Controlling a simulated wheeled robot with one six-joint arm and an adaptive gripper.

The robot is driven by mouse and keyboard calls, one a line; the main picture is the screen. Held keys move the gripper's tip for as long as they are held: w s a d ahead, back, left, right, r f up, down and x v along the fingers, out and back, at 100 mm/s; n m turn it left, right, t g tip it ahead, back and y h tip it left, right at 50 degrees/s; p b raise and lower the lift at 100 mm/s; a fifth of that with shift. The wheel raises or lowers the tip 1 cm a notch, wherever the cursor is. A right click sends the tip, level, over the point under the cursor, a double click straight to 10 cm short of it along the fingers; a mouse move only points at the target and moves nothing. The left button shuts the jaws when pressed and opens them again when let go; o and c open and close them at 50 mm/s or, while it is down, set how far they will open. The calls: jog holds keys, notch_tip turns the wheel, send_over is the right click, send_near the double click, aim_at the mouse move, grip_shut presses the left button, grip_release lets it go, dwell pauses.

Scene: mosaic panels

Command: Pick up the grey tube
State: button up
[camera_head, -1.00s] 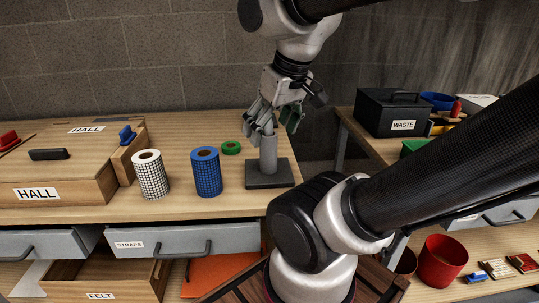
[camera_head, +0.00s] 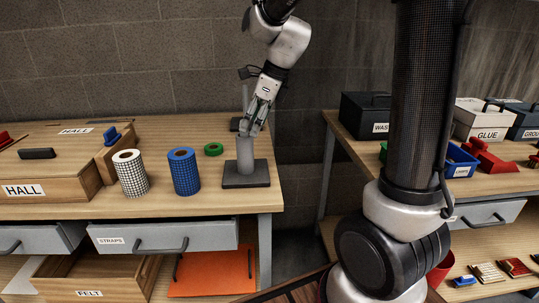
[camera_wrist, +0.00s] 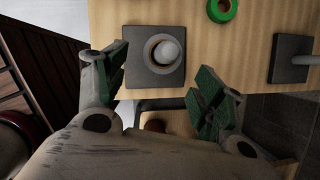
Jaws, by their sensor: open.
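The grey tube (camera_head: 245,154) stands upright on a dark square stand (camera_head: 246,181) near the right end of the left bench. In the wrist view the tube (camera_wrist: 151,48) shows as a grey ring around a pale peg, on the same stand (camera_wrist: 136,76). My gripper (camera_head: 252,128) is at the top of the tube in the head view. In the wrist view my gripper (camera_wrist: 160,88) is open and empty. Its green-padded fingers are spread apart, and the tube lies ahead between their lines, apart from both. The head view does not show clearly whether a finger touches it.
A blue roll (camera_head: 184,172), a white checked roll (camera_head: 130,174) and a green ring (camera_head: 213,149) stand left of the tube. A second stand with a bare peg (camera_wrist: 295,58) is close by. Open floor separates the left bench from the right bench (camera_head: 350,150).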

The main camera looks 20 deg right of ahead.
aim_at(248, 135)
jog(key=shift+w+f, duration=0.15)
jog(key=shift+f, duration=0.25)
jog(key=x, duration=0.7)
jog(key=shift+a, duration=0.2)
jog(key=c, duration=1.1)
